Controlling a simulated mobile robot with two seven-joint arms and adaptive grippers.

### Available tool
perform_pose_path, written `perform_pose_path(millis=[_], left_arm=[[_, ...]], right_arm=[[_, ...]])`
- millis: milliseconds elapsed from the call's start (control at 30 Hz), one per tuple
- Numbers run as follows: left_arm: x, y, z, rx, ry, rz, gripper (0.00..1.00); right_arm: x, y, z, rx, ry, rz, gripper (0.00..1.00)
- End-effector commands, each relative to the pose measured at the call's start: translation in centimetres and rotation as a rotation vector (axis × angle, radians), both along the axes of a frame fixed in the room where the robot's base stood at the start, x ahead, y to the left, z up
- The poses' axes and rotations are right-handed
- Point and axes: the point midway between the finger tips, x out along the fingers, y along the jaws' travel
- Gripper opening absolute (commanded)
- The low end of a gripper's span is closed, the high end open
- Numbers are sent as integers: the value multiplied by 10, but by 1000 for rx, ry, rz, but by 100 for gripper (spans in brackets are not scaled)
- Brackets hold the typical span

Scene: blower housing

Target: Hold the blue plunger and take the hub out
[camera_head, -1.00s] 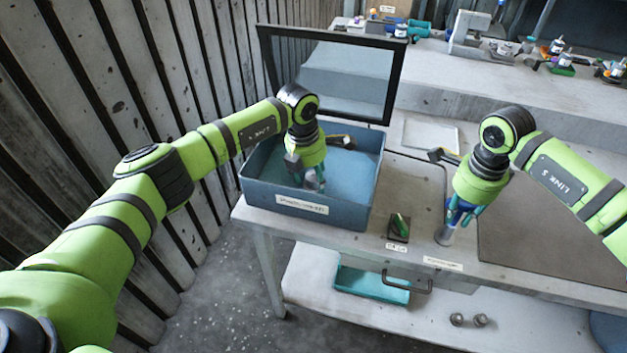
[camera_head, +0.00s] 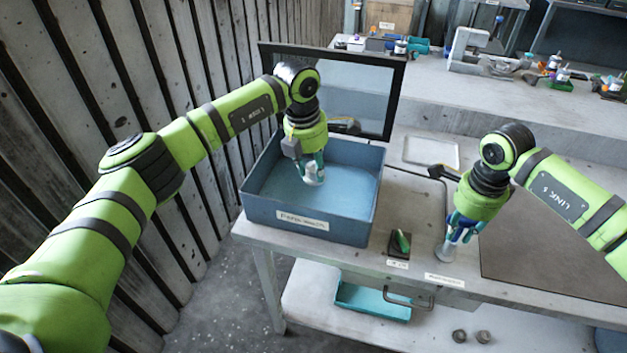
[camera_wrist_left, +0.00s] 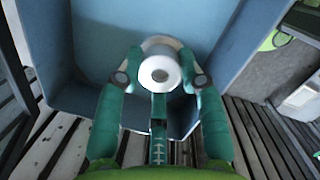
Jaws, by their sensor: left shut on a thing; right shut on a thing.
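A pale metal hub (camera_head: 314,174) is held in my left gripper (camera_head: 312,168), over the blue open box (camera_head: 318,234). In the left wrist view the round hub (camera_wrist_left: 160,70), with a dark centre hole, sits between both fingers (camera_wrist_left: 160,82), inside the box walls' outline. My right gripper (camera_head: 460,232) is shut on the blue plunger (camera_head: 463,222) at the front of the table. The fingers hide much of the plunger, and a grey metal round end (camera_head: 444,252) shows below them.
The box's framed glass lid (camera_head: 350,85) stands open behind it. A green switch (camera_head: 402,241) on a dark base sits between box and plunger. A white tray (camera_head: 431,152) lies behind, and a dark mat (camera_head: 550,255) to the right. A drawer handle (camera_head: 408,301) juts from the front.

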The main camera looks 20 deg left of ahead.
Motion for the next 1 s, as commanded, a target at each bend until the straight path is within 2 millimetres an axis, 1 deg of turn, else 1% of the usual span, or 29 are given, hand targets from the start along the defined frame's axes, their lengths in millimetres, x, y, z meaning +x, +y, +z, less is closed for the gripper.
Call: perform_pose_path(millis=[33,200,400,500,833,933,1000], left_arm=[[1,0,8,-1,-4,0,0],[1,0,27,-1,-2,0,0],[1,0,47,0,-3,-1,0],[0,0,54,-1,-1,-1,0],[-1,0,56,0,0,-1,0],[-8,0,55,0,0,-2,0],[-16,0,55,1,-1,-2,0]], right_arm=[[-2,0,-2,-1,9,2,0],[-2,0,-2,-1,9,2,0],[-2,0,-2,-1,9,1,0],[-2,0,-2,-1,9,1,0],[-2,0,-2,-1,9,1,0],[-2,0,-2,-1,9,1,0],[-2,0,-2,-1,9,1,0]])
